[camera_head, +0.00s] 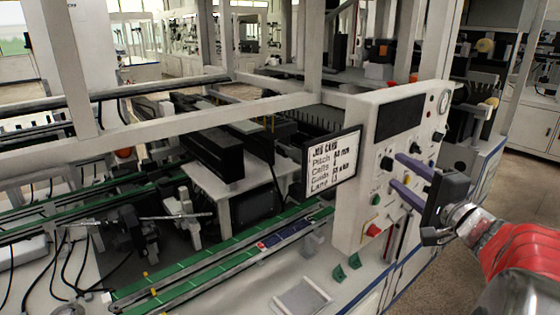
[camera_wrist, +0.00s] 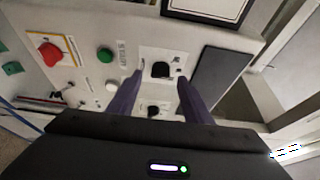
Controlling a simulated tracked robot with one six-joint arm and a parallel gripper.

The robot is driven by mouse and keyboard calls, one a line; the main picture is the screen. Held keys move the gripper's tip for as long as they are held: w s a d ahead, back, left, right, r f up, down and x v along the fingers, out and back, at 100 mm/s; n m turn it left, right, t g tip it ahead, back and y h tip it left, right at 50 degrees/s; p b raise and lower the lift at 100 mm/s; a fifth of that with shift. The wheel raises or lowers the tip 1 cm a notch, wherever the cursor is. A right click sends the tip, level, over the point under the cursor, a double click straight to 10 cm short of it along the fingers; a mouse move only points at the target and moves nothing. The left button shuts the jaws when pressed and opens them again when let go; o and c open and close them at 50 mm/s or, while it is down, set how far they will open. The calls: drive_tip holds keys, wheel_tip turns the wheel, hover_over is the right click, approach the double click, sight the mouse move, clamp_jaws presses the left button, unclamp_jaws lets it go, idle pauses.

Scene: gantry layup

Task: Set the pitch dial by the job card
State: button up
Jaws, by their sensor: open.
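The job card (camera_head: 332,163) is a black-framed white sheet beside the control panel (camera_head: 372,108). Its lines name pitch, cells, guide and lane; the pitch value looks like 60 mm, but the small print is blurred. My gripper (camera_head: 396,172) reaches the panel from the right with its purple fingers open. In the wrist view, my gripper (camera_wrist: 160,76) has one fingertip on each side of a black knob (camera_wrist: 160,69), apart from it as far as I can see. A second black knob (camera_wrist: 153,110) shows between the fingers, closer to the palm. The knob labels are not legible, so I cannot tell which is the pitch dial.
A red button on a yellow plate (camera_wrist: 50,53) and a green button (camera_wrist: 105,55) are on the panel near the fingers. A green-edged conveyor (camera_head: 215,262) runs left of the panel.

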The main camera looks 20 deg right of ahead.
sight(388, 164)
drive_tip(key=shift+w, duration=1.2)
drive_tip(key=c, duration=1.1)
